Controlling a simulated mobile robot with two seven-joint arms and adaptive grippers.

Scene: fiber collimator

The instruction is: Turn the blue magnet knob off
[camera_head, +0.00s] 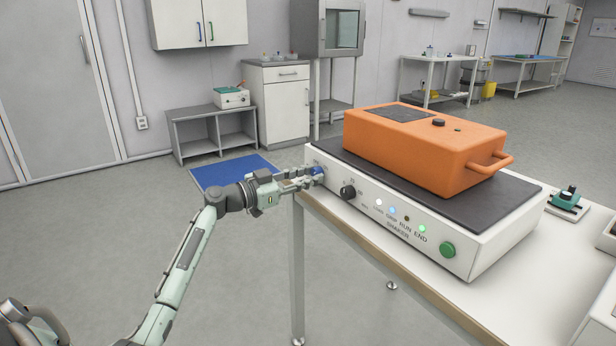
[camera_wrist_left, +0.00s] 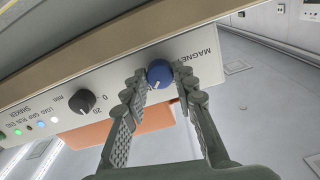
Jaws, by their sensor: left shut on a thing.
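The blue magnet knob (camera_wrist_left: 160,73) sits on the white front panel of the shaker (camera_wrist_left: 204,50), beside the word MAGNET in the left wrist view. A white mark shows on the knob's face. My left gripper (camera_wrist_left: 159,82) has its two fingers around the knob, shut on it. In the head view my left gripper (camera_head: 312,175) is at the left end of the shaker's front panel, with the blue knob (camera_head: 318,173) partly hidden between its fingers. My right gripper is not in view.
A black knob (camera_head: 348,192), lit lamps and a green button (camera_head: 447,249) sit further right on the panel. An orange box with handles (camera_head: 423,150) stands on the shaker's dark top. The shaker stands on a white table (camera_head: 480,310).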

